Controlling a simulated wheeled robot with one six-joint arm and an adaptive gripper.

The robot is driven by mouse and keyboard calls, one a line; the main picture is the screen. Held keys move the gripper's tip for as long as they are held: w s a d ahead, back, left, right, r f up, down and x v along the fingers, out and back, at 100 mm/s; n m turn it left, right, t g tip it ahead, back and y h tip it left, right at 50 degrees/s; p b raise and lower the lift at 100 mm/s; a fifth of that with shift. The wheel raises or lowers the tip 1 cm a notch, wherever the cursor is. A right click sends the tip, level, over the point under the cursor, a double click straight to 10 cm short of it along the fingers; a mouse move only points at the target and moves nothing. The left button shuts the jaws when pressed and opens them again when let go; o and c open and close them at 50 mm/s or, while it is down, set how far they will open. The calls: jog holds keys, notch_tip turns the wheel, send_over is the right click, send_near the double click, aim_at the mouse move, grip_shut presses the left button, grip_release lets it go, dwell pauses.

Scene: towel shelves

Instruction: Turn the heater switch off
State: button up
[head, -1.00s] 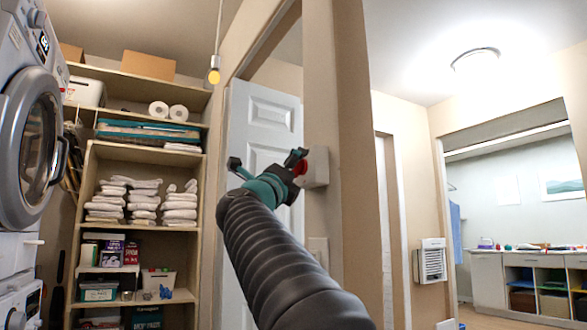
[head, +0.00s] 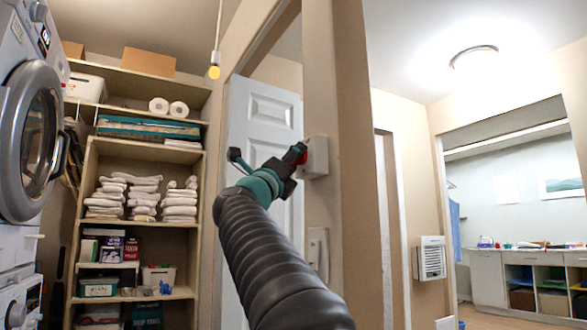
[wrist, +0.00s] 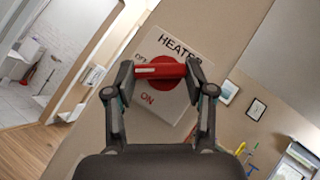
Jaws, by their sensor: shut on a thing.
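The heater switch is a white box (head: 317,157) on the wall edge in the head view. In the wrist view its white plate (wrist: 178,107) reads HEATER, with OFF at the upper left and ON below. Its red knob (wrist: 160,71) has a bar handle lying level in the picture. The white mark at the bar's left end sits just beside the OFF label. My gripper (wrist: 159,73) is shut on the red knob, one finger at each end of the bar. In the head view my gripper (head: 299,153) reaches the box from the left and hides most of the knob.
A second white wall fitting (head: 318,250) is below the switch. A white door (head: 262,120) stands behind my arm. Shelves with towels (head: 180,205) and a washing machine (head: 32,125) are at left. A white wall heater (head: 430,259) hangs at right.

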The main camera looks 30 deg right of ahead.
jog(key=shift+w+m+g+h+b, duration=0.15)
jog(key=shift+m+g+h, duration=0.85)
jog(key=shift+m+g, duration=1.3)
jog(key=shift+w+m+g+h+b, duration=0.15)
jog(key=shift+m+g+h, duration=0.85)
jog(key=shift+m+g, duration=1.25)
jog(key=shift+w+m+g+h, duration=0.15)
jog(key=shift+m+g+h, duration=1.15)
jog(key=shift+m, duration=1.65)
jog(key=shift+m+g+y, duration=0.3)
jog(key=shift+m+g, duration=0.1)
jog(key=shift+g, duration=0.35)
jog(key=o, duration=1.2)
jog(key=shift+c, duration=0.2)
jog(key=shift+a+f, duration=0.1)
jog(key=v, duration=1.1)
jog(key=shift+a+f, duration=0.25)
jog(key=shift+f, duration=0.05)
